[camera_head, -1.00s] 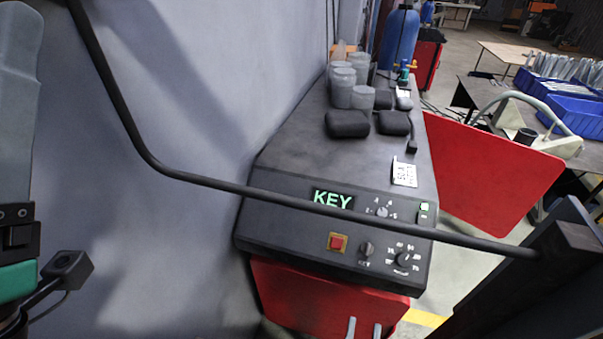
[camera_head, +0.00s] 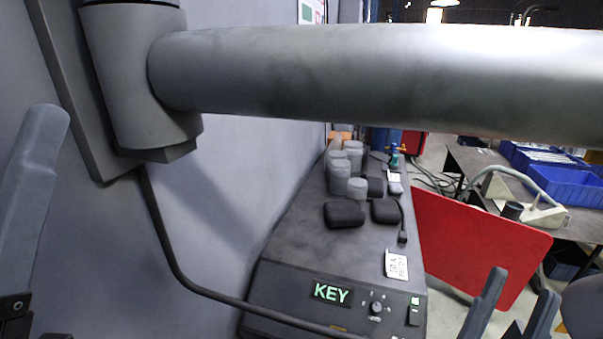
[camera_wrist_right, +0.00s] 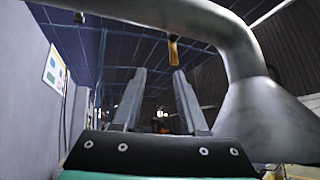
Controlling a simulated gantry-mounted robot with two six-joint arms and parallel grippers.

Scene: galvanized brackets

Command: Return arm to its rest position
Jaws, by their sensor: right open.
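My right gripper (camera_head: 523,284) is at the bottom right of the head view, in front of the red panel. Its two grey fingers stand apart with nothing between them. The right wrist view also shows this gripper (camera_wrist_right: 158,72) open and empty, pointing toward the ceiling and far hall. Of my left gripper, one grey finger (camera_head: 33,195) shows at the left edge of the head view. Its other finger is out of frame, so its opening cannot be told.
A thick grey tube (camera_head: 370,85) crosses the top of the head view; a curved grey pipe (camera_wrist_right: 235,45) arches over my right gripper. A dark machine (camera_head: 330,260) with a KEY display stands mid-view. A red panel (camera_head: 470,245) and blue bins (camera_head: 565,187) are right.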

